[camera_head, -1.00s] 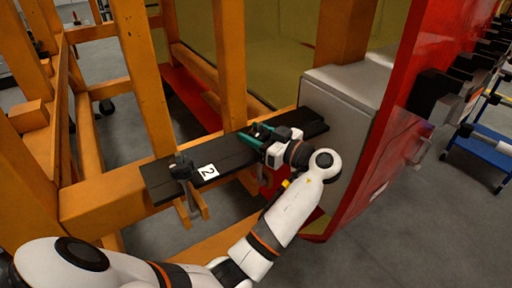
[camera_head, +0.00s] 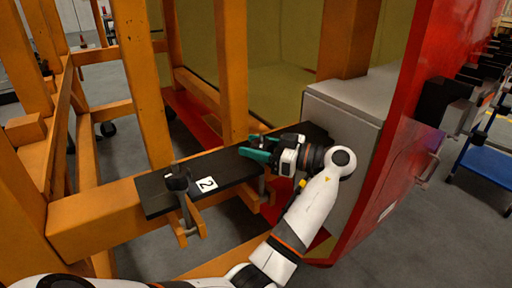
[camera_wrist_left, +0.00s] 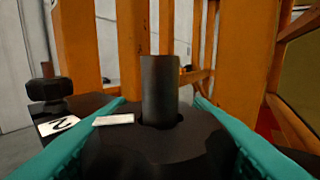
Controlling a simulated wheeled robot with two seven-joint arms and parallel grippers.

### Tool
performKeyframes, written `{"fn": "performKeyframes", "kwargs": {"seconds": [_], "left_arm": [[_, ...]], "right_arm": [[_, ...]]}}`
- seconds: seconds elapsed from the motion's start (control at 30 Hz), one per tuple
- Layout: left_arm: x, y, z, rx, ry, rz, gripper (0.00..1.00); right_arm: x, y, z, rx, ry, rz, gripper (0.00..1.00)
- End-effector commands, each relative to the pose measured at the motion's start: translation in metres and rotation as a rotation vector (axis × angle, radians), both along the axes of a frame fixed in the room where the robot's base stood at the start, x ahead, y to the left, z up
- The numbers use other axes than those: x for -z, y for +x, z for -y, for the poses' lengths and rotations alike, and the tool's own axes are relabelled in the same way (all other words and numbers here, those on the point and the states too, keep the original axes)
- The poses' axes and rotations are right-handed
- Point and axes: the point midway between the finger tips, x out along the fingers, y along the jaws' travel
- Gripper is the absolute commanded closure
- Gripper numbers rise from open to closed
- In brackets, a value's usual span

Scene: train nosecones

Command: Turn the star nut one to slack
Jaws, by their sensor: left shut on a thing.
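A dark star nut (camera_wrist_left: 150,150) sits around an upright dark threaded stud (camera_wrist_left: 160,88) in the left wrist view. The teal fingers of my left gripper (camera_wrist_left: 160,103) lie on both sides of this nut, shut on it. In the head view my left gripper (camera_head: 262,151) reaches in from the right over the black bar (camera_head: 228,168) and hides most of the nut. A white label (camera_wrist_left: 113,119) beside the nut is seen nearly edge-on, and its number cannot be read. My right gripper is not in view.
A second dark star nut (camera_head: 177,179) stands on the bar's left part, beside a label "2" (camera_head: 206,184). An orange post (camera_head: 231,75) rises just behind the gripper. A grey box (camera_head: 345,110) and a red panel (camera_head: 385,150) stand close to the right of my arm.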

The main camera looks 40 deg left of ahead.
Motion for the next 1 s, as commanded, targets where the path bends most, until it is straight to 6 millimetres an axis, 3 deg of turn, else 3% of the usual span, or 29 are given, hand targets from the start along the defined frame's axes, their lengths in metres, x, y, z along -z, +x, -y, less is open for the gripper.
{"fn": "performKeyframes", "kwargs": {"seconds": [0.03, 0.07, 0.2, 0.57, 1.0], "left_arm": [[0.000, 0.000, 0.000, 0.001, 0.001, -0.001, 0.77], [0.000, 0.000, 0.000, 0.001, 0.001, -0.001, 0.51], [0.000, 0.000, 0.000, 0.001, 0.001, 0.000, 0.32], [-0.010, 0.000, 0.000, 0.001, 0.001, 0.001, 0.32], [-0.088, 0.000, 0.000, 0.001, 0.000, 0.002, 0.32]], "right_arm": [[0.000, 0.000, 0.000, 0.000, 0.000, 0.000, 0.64], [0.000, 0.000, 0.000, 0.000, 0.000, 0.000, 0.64], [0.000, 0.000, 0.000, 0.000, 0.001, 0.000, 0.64], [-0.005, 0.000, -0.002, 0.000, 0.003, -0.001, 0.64], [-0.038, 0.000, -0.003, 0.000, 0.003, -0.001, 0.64]]}}
